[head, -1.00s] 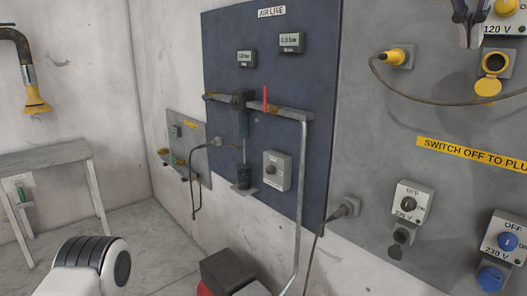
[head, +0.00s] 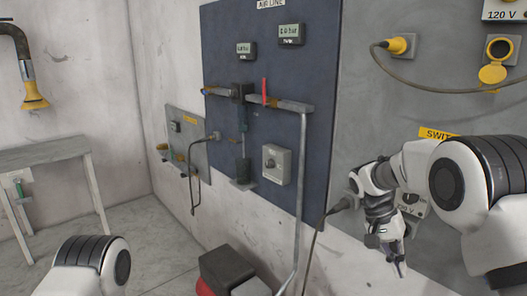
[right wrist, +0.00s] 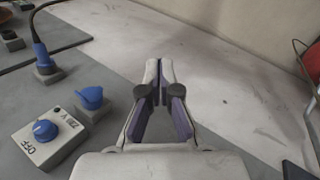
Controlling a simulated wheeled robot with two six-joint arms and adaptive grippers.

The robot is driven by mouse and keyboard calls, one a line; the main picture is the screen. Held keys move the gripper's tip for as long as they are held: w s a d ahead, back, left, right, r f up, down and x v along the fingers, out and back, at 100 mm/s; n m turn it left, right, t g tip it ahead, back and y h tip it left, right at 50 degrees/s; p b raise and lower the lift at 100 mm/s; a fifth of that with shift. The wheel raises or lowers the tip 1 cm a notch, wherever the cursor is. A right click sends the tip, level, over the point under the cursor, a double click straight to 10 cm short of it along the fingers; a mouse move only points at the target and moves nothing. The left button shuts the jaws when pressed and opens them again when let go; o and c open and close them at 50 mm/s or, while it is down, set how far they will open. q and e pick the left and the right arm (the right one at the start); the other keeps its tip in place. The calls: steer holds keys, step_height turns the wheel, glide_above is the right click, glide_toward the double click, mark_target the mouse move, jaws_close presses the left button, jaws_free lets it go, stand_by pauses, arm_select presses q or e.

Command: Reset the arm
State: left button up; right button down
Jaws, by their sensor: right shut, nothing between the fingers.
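My right arm (head: 478,192) reaches in from the right in the head view, folded in front of the grey socket panel. Its gripper (head: 398,266) hangs low, tips downward, in front of the white wall below the panel's lower edge. In the right wrist view this gripper (right wrist: 159,70) is shut and empty, its fingertips together and touching nothing visible. My left arm (head: 92,265) shows only as a white and black link at the bottom left; its gripper is out of the picture.
The grey panel (head: 365,75) carries yellow sockets and a plugged cable. A blue-knobbed OFF switch box (right wrist: 42,135) and blue socket (right wrist: 90,97) lie left of the right gripper. The blue air line panel (head: 270,75) holds pipes, displays and a red lever (head: 265,90). A table (head: 45,155) stands left.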

steer(key=s+a+f+n+g+y, duration=0.1)
steer(key=s+f, duration=0.5)
steer(key=f, duration=0.3)
steer(key=s+f+n+g+b, duration=0.1)
steer(key=s+f, duration=0.5)
steer(key=f, duration=0.3)
steer(key=s+a+f+n+g+y, duration=0.1)
steer(key=s+f, duration=0.5)
steer(key=f, duration=0.3)
steer(key=s+a+f+t+y, duration=0.1)
steer(key=s+f, duration=0.2)
steer(key=s, duration=0.3)
steer(key=s+a+f+n+t+y, duration=0.1)
steer(key=s+f, duration=0.1)
steer(key=s, duration=0.5)
steer(key=s+a+f+y, duration=0.1)
steer(key=s+f, duration=0.2)
steer(key=s, duration=0.3)
steer(key=w+n+t, duration=0.1)
steer(key=w+t, duration=0.1)
steer(key=w+n+t, duration=0.1)
steer(key=w+t, duration=0.2)
steer(key=shift+w+d+r+h, duration=0.1)
steer(key=shift+h, duration=0.3)
